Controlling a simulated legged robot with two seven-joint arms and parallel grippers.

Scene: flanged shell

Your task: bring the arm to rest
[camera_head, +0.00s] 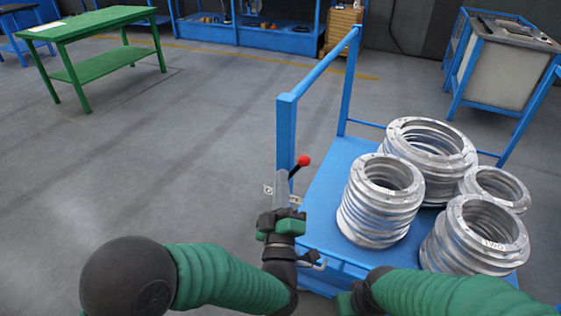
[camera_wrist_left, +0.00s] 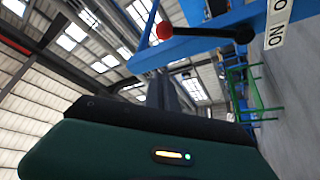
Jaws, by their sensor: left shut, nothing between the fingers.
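My left gripper (camera_head: 281,186) points up and away from me, beside the near left corner of a blue cart (camera_head: 325,205). Its grey fingers are together with nothing between them. A black lever with a red ball knob (camera_head: 303,161) stands just right of the fingertips. In the left wrist view the red knob (camera_wrist_left: 164,30) is above the fingers (camera_wrist_left: 163,90), with a gap seen between them. My left arm is bent, coming in from the bottom left. My right arm shows at the bottom right, but its gripper is out of the picture.
Several stacks of silvery flanged rings (camera_head: 380,203) stand on the cart's deck. The cart has an upright blue rail (camera_head: 287,130). A green table (camera_head: 105,65) is at the far left, a blue-framed bin (camera_head: 500,75) at the far right. The floor left of the cart is clear.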

